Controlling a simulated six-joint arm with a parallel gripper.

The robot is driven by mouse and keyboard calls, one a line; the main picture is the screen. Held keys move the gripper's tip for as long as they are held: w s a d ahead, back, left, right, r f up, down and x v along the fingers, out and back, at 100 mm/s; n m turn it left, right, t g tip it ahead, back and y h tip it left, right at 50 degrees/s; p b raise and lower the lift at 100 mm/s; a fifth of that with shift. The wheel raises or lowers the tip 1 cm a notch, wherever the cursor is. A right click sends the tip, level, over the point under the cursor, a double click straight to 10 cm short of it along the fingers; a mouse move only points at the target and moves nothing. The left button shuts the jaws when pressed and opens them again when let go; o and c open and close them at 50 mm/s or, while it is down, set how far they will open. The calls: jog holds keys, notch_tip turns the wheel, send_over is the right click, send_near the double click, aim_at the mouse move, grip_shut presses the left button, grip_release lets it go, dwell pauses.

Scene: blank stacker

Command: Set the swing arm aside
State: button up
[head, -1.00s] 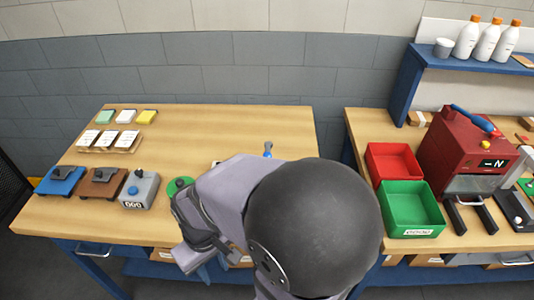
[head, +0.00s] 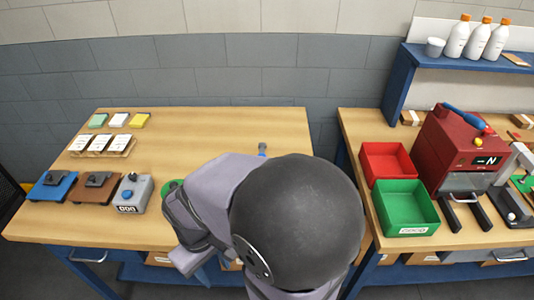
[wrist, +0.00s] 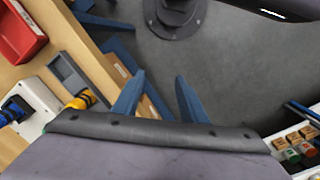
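I cannot make out a swing arm for certain in either view. A small blue and grey upright part (head: 262,149) shows behind my arm on the left table, mostly hidden. A green round piece (head: 171,187) shows at the arm's left edge, largely covered. My gripper (wrist: 158,95) has its two blue fingers apart with nothing between them. In the wrist view it is over the floor beside a table edge.
The left table (head: 220,130) has bare room at its back. A counter box (head: 133,193) stands left of my arm. Red (head: 386,162) and green (head: 405,210) bins and a red machine (head: 460,150) stand on the right table. A yellow knob (wrist: 82,99) is near the fingers in the wrist view.

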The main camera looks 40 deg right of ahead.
aim_at(265, 155)
jog(key=w+d+r+n+h+b, duration=0.1)
jog(key=w+d+n+h, duration=0.1)
jog(key=d, duration=0.3)
jog(key=w+d+r+n+g+h+b, duration=0.1)
jog(key=w+d+r+n+h+b, duration=0.1)
jog(key=d+n+h, duration=0.2)
jog(key=w+d+r+n+g+h+b, duration=0.1)
jog(key=w+d+n+h, duration=0.1)
jog(key=d, duration=0.6)
jog(key=shift+w+r+n+h+b, duration=0.15)
jog(key=shift+n+h, duration=0.1)
jog(key=shift+h, duration=0.25)
jog(key=shift+w+r+n+h+b, duration=0.15)
jog(key=shift+n+h, duration=0.1)
jog(key=shift+h, duration=0.25)
jog(key=w+d+r+n+t+h, duration=0.1)
jog(key=w+d+r+n+h, duration=0.4)
jog(key=w+d+h, duration=0.1)
jog(key=shift+w+d+f+n+t+h+p, duration=0.2)
jog(key=shift+d+n+p, duration=0.35)
jog(key=shift+d, duration=0.6)
jog(key=shift+s+d+f+n+t+h+p, duration=0.1)
jog(key=shift+d+n+t+h+p, duration=0.3)
jog(key=shift+d, duration=0.7)
jog(key=shift+w+d+f+n+t+h+p, duration=0.1)
jog(key=shift+w+d+n+t+p, duration=0.1)
jog(key=shift+d+n+p, duration=0.7)
jog(key=shift+d+f+m, duration=0.1)
jog(key=shift+d+m, duration=0.25)
jog(key=shift+d, duration=0.85)
